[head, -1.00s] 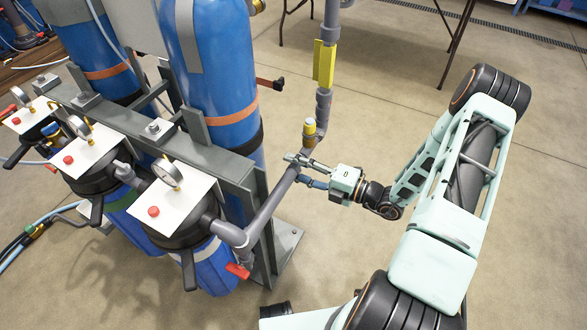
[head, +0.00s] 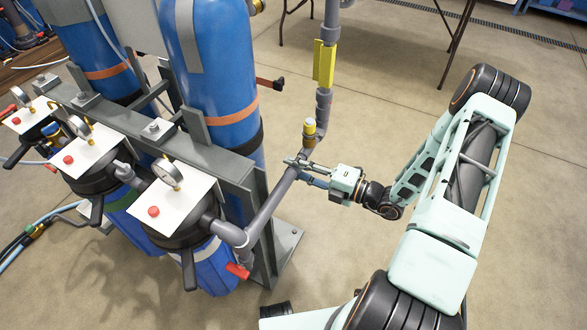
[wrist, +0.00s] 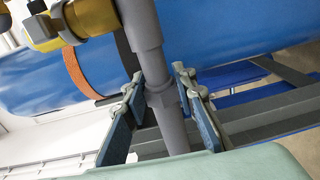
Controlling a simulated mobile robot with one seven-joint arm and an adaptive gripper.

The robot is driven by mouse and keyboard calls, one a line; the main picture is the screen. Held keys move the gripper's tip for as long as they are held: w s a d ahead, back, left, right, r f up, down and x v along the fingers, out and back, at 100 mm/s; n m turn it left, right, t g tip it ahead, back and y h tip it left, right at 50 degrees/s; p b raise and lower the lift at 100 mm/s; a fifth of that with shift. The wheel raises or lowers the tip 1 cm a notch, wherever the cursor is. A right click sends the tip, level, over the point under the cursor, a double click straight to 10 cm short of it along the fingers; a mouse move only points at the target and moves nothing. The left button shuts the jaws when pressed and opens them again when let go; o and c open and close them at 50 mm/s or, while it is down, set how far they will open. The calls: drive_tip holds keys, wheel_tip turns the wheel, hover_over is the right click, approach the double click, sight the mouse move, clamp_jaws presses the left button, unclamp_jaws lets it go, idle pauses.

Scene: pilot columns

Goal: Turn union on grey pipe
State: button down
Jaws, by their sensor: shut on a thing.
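The grey pipe (head: 268,212) rises on a slant from the rightmost filter head to the upright pipe. Its union (wrist: 160,96) is a thicker grey collar in the wrist view. My gripper (head: 296,164) reaches it from the right in the head view. In the wrist view my gripper (wrist: 163,104) has one finger on each side of the pipe, at the collar, and is shut on the union. The fingers hide much of the union in the head view.
A yellow-capped fitting (head: 309,128) stands just above my fingers. Blue tanks (head: 215,75) and a grey frame (head: 225,165) are close on the left. A red valve handle (head: 238,271) is below. Open floor (head: 350,110) lies to the right.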

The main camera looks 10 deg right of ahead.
drive_tip(key=shift+r+h+p, duration=0.2)
drive_tip(key=shift+h+p, duration=0.1)
drive_tip(key=shift+p, duration=0.8)
drive_tip(key=g+h+p, duration=0.1)
drive_tip(key=p, duration=0.2)
drive_tip(key=shift+g, duration=0.3)
drive_tip(key=shift+f+h+p, duration=0.2)
drive_tip(key=shift+h+p, duration=0.1)
drive_tip(key=shift+r+p, duration=0.2)
drive_tip(key=shift+p, duration=0.45)
drive_tip(key=shift+g+h+p, duration=0.7)
drive_tip(key=shift+h+p, duration=0.3)
drive_tip(key=shift+p, duration=0.65)
drive_tip(key=shift+f, duration=0.2)
drive_tip(key=shift+r+p, duration=0.15)
drive_tip(key=shift+p, duration=0.3)
drive_tip(key=c, duration=1.5)
unclamp_jaws()
drive_tip(key=shift+h, duration=0.3)
drive_tip(key=shift+d, duration=0.1)
